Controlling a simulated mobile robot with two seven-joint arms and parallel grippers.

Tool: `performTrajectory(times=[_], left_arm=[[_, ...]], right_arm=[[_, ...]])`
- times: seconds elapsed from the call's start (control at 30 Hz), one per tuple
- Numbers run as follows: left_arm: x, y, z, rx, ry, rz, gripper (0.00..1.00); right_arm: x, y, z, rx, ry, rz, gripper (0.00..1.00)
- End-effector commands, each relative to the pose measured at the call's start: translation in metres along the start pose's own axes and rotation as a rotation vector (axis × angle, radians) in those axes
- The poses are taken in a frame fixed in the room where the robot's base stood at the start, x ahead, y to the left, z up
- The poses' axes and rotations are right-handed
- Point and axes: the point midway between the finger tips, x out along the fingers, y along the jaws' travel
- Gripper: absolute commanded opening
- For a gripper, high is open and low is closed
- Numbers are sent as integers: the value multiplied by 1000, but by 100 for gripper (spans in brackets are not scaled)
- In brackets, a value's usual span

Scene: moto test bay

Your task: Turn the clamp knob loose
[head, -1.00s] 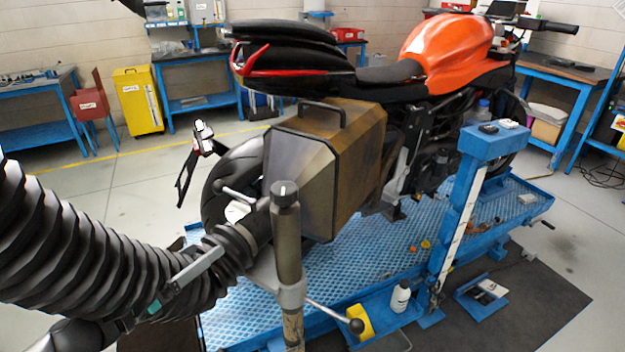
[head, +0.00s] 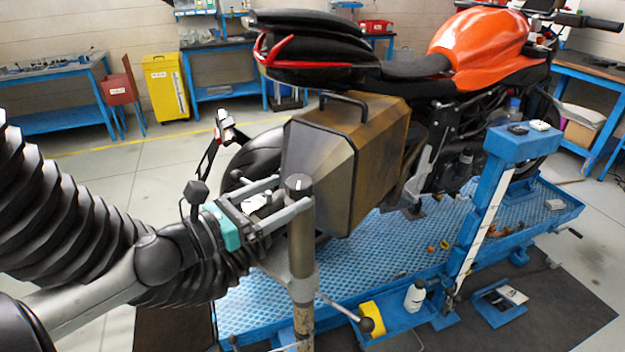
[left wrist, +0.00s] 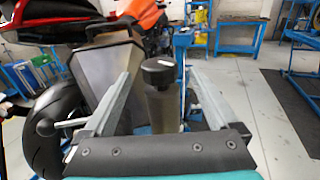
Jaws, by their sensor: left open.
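The clamp knob (head: 298,184) is a dark round cap with a white mark, on top of an upright brownish post (head: 302,245). My left gripper (head: 293,193) comes in from the left, with its two grey fingers open and reaching to either side of the knob. In the left wrist view, the knob (left wrist: 158,70) stands between the spread fingers (left wrist: 158,75), with a visible gap on each side. I cannot tell how far along the fingers it sits. My right gripper is not in view.
A black corrugated hose (head: 70,215) runs from the left behind my arm towards the post. A metal case (head: 345,165) on the orange motorcycle (head: 480,45) is close behind the knob. A lever with a black ball (head: 365,324) juts out low. The blue lift platform (head: 400,240) lies beyond.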

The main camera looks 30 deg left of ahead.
Motion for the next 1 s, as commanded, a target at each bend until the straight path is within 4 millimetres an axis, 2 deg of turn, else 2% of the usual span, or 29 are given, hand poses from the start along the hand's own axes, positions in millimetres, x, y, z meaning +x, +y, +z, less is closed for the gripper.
performTrajectory(times=[0.2,0.6,1.0], left_arm=[[23,0,1,3,-3,0,93],[58,0,1,-1,-3,1,93],[73,0,0,0,0,1,93]], right_arm=[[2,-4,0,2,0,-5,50],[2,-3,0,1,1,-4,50],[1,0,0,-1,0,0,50]])
